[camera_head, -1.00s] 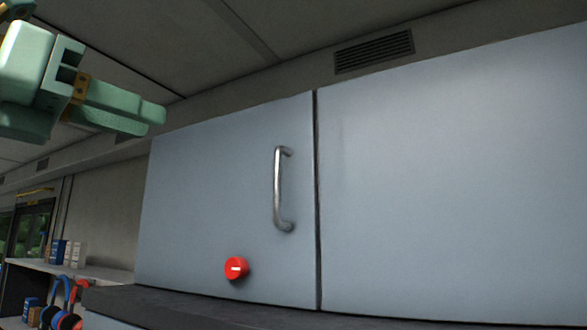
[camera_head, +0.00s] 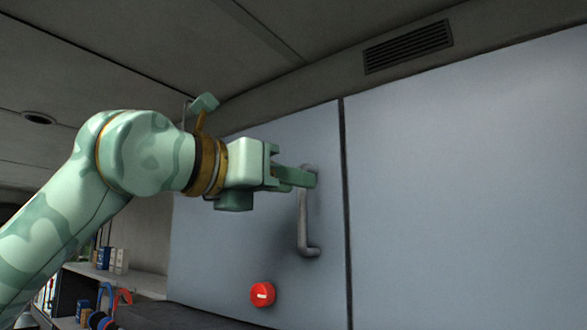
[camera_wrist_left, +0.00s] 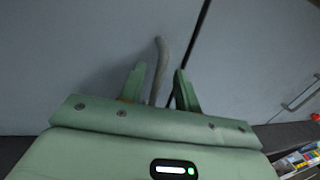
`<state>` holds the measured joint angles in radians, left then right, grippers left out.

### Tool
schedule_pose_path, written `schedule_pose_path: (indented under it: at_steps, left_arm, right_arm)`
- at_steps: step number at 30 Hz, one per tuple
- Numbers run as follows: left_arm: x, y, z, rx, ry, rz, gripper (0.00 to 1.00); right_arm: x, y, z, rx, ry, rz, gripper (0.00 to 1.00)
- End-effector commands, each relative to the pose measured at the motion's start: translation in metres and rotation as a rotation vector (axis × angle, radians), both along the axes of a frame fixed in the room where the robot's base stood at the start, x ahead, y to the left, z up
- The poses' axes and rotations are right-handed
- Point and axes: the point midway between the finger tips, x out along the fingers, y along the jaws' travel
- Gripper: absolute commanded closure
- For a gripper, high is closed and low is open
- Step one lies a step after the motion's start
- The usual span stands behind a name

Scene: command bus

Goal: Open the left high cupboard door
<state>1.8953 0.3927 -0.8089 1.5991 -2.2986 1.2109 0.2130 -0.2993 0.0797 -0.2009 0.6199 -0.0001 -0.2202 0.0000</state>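The left high cupboard door (camera_head: 225,255) is a pale blue-grey panel and looks shut, with a dark seam at its right edge. Its vertical metal handle (camera_head: 304,225) is near that seam. My left gripper (camera_head: 308,178) is at the upper part of the handle and hides some of it. In the left wrist view the two fingers of my left gripper (camera_wrist_left: 160,72) are apart, with the handle (camera_wrist_left: 161,52) showing between them. A gap shows beside the handle, so the fingers look not closed on it. My right gripper is in neither view.
A red round knob (camera_head: 262,294) is low on the door. A wide blue-grey panel (camera_head: 465,200) lies right of the seam. A vent (camera_head: 408,47) is above. A shelf with small boxes (camera_head: 112,260) is at lower left. The wrist view shows another handle (camera_wrist_left: 300,95) at right.

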Motion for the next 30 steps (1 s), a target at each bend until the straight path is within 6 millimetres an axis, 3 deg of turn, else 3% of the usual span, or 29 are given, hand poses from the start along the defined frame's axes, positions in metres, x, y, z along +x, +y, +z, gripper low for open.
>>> schedule_pose_path:
  at_steps: [13,16,17,25,30]
  left_arm:
    - [0.01,-0.011,-0.001,0.0,0.0,0.0,0.68]
    - [0.01,-0.01,-0.001,0.0,0.0,0.0,0.95]
    - [0.01,-0.01,-0.001,0.0,0.0,0.0,1.0]
    - [0.007,-0.007,0.0,-0.001,0.001,-0.008,1.0]
    - [-0.006,0.007,0.0,-0.001,0.0,-0.052,1.0]
  right_arm:
    - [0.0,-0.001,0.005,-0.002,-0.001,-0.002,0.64]
    - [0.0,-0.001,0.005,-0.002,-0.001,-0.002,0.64]
    - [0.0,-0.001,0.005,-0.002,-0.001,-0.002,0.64]
    - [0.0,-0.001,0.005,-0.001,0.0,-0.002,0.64]
    - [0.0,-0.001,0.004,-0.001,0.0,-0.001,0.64]
